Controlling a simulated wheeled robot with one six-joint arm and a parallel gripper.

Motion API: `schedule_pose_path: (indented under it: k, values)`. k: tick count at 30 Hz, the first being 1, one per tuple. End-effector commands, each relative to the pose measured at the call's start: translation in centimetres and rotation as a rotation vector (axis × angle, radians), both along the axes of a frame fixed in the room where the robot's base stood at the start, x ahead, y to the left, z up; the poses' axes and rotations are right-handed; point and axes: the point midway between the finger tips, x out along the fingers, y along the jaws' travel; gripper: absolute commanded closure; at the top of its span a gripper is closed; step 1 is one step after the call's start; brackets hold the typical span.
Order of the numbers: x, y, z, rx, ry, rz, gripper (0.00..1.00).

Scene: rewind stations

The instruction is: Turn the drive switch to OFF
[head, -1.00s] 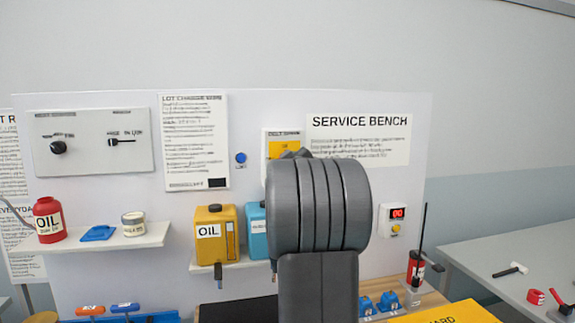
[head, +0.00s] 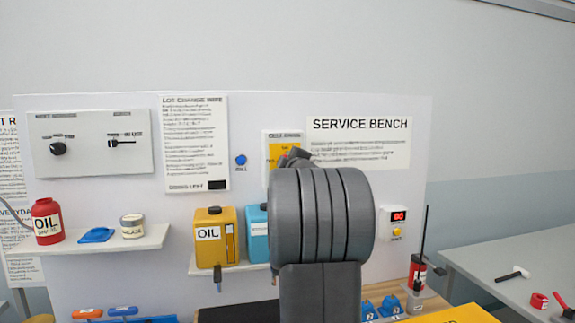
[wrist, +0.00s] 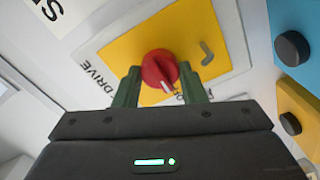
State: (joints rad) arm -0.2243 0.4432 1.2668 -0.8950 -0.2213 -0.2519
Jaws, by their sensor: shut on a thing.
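The drive switch is a red round knob (wrist: 155,68) on a yellow plate (wrist: 120,50) in the wrist view, with a white mark pointing down and slightly right. My gripper (wrist: 163,74) has its two green fingers on either side of the knob and is shut on it. The lettering below the knob is partly hidden by my gripper. In the head view the switch panel (head: 270,142) is on the white board, its lower part mostly covered by my arm. A bit of red shows beside my dark wrist there.
A yellow oil can (head: 207,255) and a blue can (head: 256,215) stand on a shelf below the switch. A blue button (head: 240,160) is left of the panel. The Service Bench sign (head: 360,124) is right of it, and a red-display box (head: 398,222) lies lower right.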

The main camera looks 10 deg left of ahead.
Motion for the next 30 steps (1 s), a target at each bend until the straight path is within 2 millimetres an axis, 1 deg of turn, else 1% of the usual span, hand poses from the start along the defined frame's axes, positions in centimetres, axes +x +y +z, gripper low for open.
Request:
schedule_pose_path:
  k: [10, 11, 12, 14, 24, 26, 30]
  values:
    - [0.0, 0.0, -0.1, -0.005, 0.001, -0.001, 0.86]
    - [0.0, 0.0, -0.1, -0.005, 0.001, -0.001, 0.59]
    - [0.0, 0.0, -0.1, -0.005, 0.001, -0.001, 0.51]
    - [0.0, 0.0, -0.1, -0.005, 0.001, -0.001, 0.41]
    - [-0.2, -0.1, -0.1, -0.003, 0.0, 0.0, 0.41]
    - [-0.6, -0.3, 0.0, -0.003, -0.001, -0.001, 0.41]
    - [-2.3, -1.0, -0.1, -0.003, -0.002, -0.001, 0.41]
